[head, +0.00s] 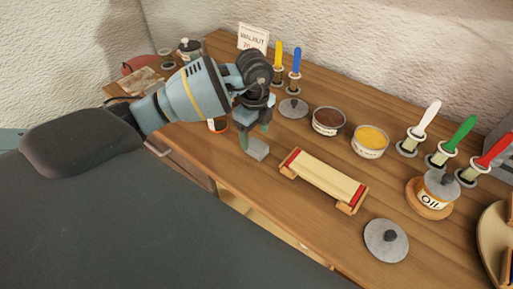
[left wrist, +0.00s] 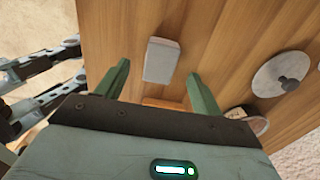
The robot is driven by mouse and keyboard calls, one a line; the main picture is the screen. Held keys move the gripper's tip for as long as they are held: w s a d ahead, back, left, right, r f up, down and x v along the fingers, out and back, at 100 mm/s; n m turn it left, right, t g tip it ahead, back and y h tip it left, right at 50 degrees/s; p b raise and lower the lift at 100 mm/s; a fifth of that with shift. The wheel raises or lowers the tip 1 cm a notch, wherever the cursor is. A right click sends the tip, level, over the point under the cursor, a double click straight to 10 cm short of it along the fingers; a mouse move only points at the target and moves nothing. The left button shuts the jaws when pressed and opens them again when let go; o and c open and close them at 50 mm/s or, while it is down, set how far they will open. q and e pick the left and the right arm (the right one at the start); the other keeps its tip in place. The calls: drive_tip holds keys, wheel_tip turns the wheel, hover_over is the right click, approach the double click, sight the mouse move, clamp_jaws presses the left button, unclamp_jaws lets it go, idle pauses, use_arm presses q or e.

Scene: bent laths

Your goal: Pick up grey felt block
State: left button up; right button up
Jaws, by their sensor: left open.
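The grey felt block (head: 256,149) lies on the wooden bench, near its front edge, in the head view. In the left wrist view the pale grey block (left wrist: 161,60) lies between the two green fingers, with bare wood around it. My left gripper (head: 253,124) is open and points down just above the block. Its fingers (left wrist: 158,76) are spread wider than the block and do not visibly touch it. My right gripper does not show clearly in either view.
A pale lath on a form with red ends (head: 325,180) lies right of the block. A grey lid (head: 386,240), an oil pot (head: 438,190), a brown tin (head: 328,122), a yellow tin (head: 370,141) and several upright coloured handles stand farther right and behind.

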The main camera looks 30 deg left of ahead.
sight(258, 145)
use_arm(q)
drive_tip(key=f, duration=0.3)
drive_tip(key=d+f, duration=0.1)
drive_tip(key=f, duration=0.1)
drive_tip(key=c, duration=1)
drive_tip(key=shift+c, duration=0.2)
drive_tip(key=shift+r, duration=0.1)
drive_tip(key=shift+r, duration=0.45)
drive_tip(key=r, duration=0.1)
drive_tip(key=s+r, duration=0.1)
drive_tip(key=shift+r, duration=0.3)
drive_tip(key=s+d+r, duration=0.1)
drive_tip(key=s, duration=1.4)
drive_tip(key=shift+r+p, duration=0.15)
drive_tip(key=shift+p, duration=0.25)
